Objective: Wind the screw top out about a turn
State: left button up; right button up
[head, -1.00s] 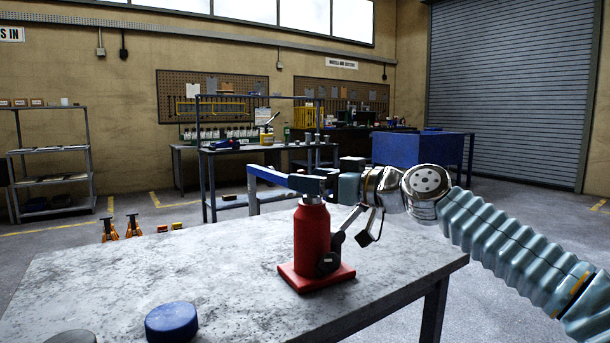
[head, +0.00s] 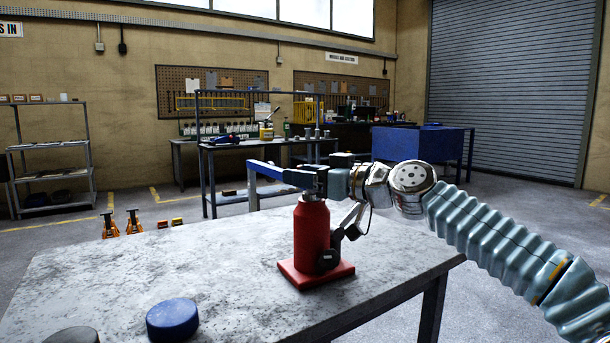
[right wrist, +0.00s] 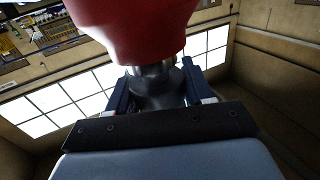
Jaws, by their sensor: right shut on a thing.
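The red bottle jack (head: 311,232) stands upright on its red square base plate near the right side of the table. Its screw top (right wrist: 155,88) shows in the right wrist view as a dark piece below a bright metal collar, between the fingers. My right gripper (head: 308,183) reaches in from the right at the top of the jack. In the right wrist view the right gripper (right wrist: 153,92) is shut on the screw top, one blue finger on each side. In the head view the gripper hides the screw top. My left gripper is not in view.
The grey table (head: 200,260) carries a blue round disc (head: 172,319) and a grey round disc (head: 75,336) at its front left. The middle of the table is clear. Orange stands (head: 121,222) are on the floor behind it. A workbench (head: 265,150) stands farther back.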

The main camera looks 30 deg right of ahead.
jog(key=shift+r+n+g+y+p, duration=0.3)
jog(key=shift+n+g+y+p, duration=0.3)
jog(key=shift+y, duration=0.3)
jog(key=shift+s+f, duration=0.1)
jog(key=shift+f, duration=0.1)
jog(key=o, duration=1)
jog(key=shift+f, duration=0.1)
jog(key=shift+s+d, duration=0.15)
jog(key=shift+s, duration=0.05)
jog(key=b+v, duration=0.1)
jog(key=v, duration=1.2)
jog(key=shift+s+d+f, duration=0.1)
jog(key=shift+d, duration=0.05)
